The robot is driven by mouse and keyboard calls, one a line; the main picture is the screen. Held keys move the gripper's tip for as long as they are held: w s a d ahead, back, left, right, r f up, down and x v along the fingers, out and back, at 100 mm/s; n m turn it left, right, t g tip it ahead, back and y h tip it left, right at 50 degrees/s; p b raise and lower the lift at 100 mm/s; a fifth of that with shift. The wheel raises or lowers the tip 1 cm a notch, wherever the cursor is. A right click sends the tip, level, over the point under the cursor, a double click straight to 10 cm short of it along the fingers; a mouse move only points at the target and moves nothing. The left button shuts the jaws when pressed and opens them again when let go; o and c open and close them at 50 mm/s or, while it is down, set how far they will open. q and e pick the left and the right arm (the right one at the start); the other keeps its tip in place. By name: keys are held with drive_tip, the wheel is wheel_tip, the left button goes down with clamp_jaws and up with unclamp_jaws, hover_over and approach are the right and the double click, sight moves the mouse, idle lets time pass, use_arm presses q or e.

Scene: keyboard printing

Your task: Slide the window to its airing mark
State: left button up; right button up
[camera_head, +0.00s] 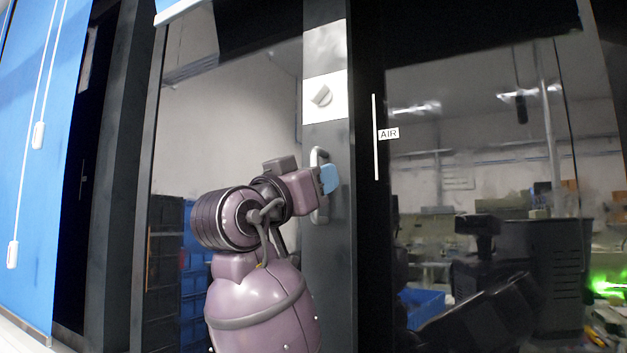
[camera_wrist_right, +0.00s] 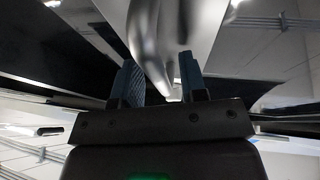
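The sliding window's glass pane (camera_head: 225,110) has a dark upright frame (camera_head: 328,260) along its right side. A silver bar handle (camera_head: 320,215) is fixed to that frame; it also shows in the right wrist view (camera_wrist_right: 150,35). The airing mark is a white vertical line with an "AIR" label (camera_head: 388,134), a short way right of the frame's edge. My right gripper (camera_head: 328,180) is at the handle. In the right wrist view its two blue fingers lie on either side of the bar; whether they press on it is unclear. My left gripper is not in view.
A white plate with a grey knob (camera_head: 321,96) sits on the frame above the handle. A blue blind (camera_head: 35,150) with pull cords hangs at the left. Behind or reflected in the right glass are machines and a blue bin (camera_head: 422,306).

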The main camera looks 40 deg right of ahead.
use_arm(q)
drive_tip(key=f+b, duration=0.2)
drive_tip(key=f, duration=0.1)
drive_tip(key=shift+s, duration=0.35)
use_arm(e)
drive_tip(key=v, duration=1)
drive_tip(key=shift+a, duration=0.4)
drive_tip(key=shift+f, duration=0.1)
